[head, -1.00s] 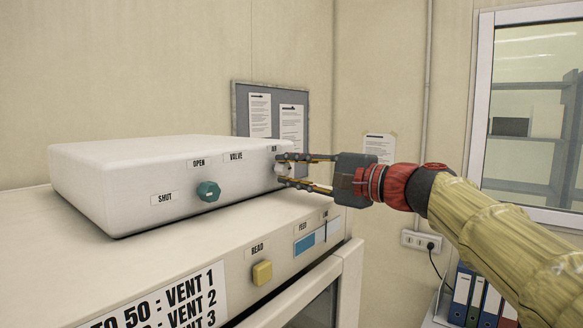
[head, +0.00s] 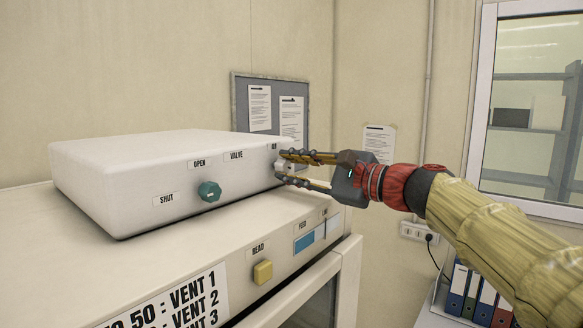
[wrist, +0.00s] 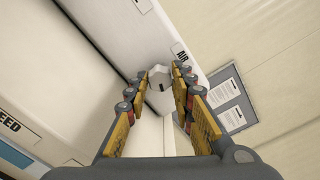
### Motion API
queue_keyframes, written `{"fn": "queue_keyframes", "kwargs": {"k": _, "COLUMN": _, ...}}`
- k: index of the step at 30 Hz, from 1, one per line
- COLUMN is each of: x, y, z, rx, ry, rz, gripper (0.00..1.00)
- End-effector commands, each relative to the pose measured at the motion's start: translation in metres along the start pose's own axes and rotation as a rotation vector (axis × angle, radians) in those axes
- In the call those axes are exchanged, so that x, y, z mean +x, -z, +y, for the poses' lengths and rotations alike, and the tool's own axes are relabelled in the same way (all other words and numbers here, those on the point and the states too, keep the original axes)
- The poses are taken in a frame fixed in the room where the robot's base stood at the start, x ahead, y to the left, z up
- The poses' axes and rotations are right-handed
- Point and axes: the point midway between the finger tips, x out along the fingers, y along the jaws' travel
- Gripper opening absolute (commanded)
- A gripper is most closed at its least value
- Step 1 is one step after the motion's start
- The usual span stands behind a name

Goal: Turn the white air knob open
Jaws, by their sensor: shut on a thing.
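The white air knob (wrist: 158,84) sits on the front face of the white valve box (head: 140,170), near its right end, under the AIR label (wrist: 181,52). My gripper (head: 282,167) reaches in from the right with one finger above the knob and one below, shut on it. In the wrist view the fingertips (wrist: 160,85) stand on either side of the knob. In the head view the fingers partly hide the knob.
A teal knob (head: 209,191) labelled VALVE sits left on the same box face, between OPEN and SHUT labels. A yellow button (head: 263,272) marked READ is on the cabinet below. A noticeboard (head: 299,88) hangs behind.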

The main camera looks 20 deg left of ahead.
Motion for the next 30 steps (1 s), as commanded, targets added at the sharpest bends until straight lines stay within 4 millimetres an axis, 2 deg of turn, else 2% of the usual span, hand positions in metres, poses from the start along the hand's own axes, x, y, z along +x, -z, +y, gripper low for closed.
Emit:
{"fn": "queue_keyframes", "kwargs": {"k": 7, "x": 0.0004, "y": 0.0036, "z": 0.003, "rx": 0.003, "ry": -0.004, "rz": 0.004, "gripper": 0.0}}
{"fn": "queue_keyframes", "kwargs": {"k": 8, "x": 0.0004, "y": 0.0036, "z": 0.003, "rx": 0.003, "ry": -0.004, "rz": 0.004, "gripper": 0.25}}
{"fn": "queue_keyframes", "kwargs": {"k": 17, "x": 0.0003, "y": 0.0019, "z": 0.0016, "rx": 0.001, "ry": -0.002, "rz": 0.002, "gripper": 0.42}}
{"fn": "queue_keyframes", "kwargs": {"k": 26, "x": -0.0003, "y": 0.0009, "z": 0.0008, "rx": 0.0, "ry": -0.001, "rz": 0.001, "gripper": 0.43}}
{"fn": "queue_keyframes", "kwargs": {"k": 30, "x": -0.0092, "y": 0.0009, "z": 0.0002, "rx": -0.001, "ry": -0.001, "rz": 0.001, "gripper": 0.43}}
